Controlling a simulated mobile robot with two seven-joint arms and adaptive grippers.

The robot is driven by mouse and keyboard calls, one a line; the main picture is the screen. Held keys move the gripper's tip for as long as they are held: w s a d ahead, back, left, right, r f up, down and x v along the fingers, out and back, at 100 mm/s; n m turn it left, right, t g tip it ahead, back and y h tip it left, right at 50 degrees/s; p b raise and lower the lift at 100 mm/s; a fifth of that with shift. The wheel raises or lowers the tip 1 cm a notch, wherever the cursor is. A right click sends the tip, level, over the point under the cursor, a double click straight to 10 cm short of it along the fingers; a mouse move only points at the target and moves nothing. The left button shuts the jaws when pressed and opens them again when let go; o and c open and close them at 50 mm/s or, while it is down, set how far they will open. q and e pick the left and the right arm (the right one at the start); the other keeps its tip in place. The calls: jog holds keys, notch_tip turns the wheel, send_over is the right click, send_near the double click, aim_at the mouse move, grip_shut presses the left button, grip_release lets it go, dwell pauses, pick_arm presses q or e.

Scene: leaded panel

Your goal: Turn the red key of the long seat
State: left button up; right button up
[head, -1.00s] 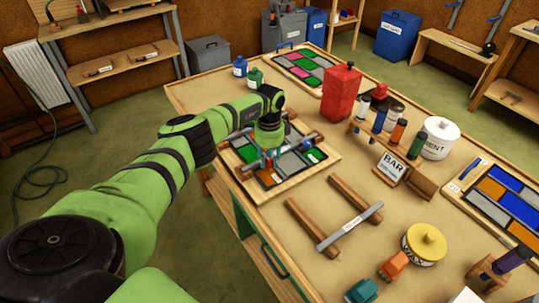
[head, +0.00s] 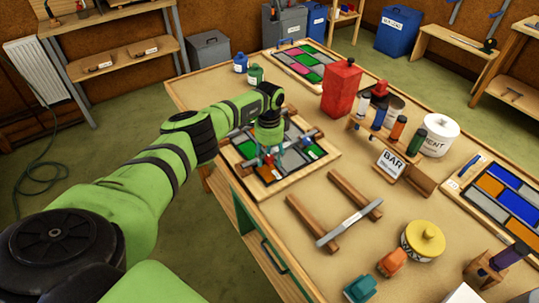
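The leaded panel (head: 300,171) lies on its wooden board near the table's left edge, with green, grey, white and orange-brown panes. My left gripper (head: 268,163) points down over the middle of this panel. Small red and blue parts show by its fingertips, low over the panes. I cannot tell which of them is the red key, or whether the fingers touch it. The finger gap is too small to make out. Grey bars run along the panel's edges, partly hidden by my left arm and gripper. My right gripper is not in view.
A grey bar (head: 349,228) rests across two wooden strips in front. A red canister (head: 341,91), a bottle rack, a white tub (head: 440,136) and a BAR sign (head: 390,165) stand to the right. A yellow-lidded pot (head: 424,240) stands near the front. Another panel (head: 302,63) lies behind.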

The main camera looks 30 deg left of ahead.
aim_at(269, 156)
pick_arm(q)
notch_tip(269, 156, up, 12)
jog(key=shift+w+a, duration=0.2)
jog(key=shift+w, duration=0.05)
dwell(0.4)
dwell(0.3)
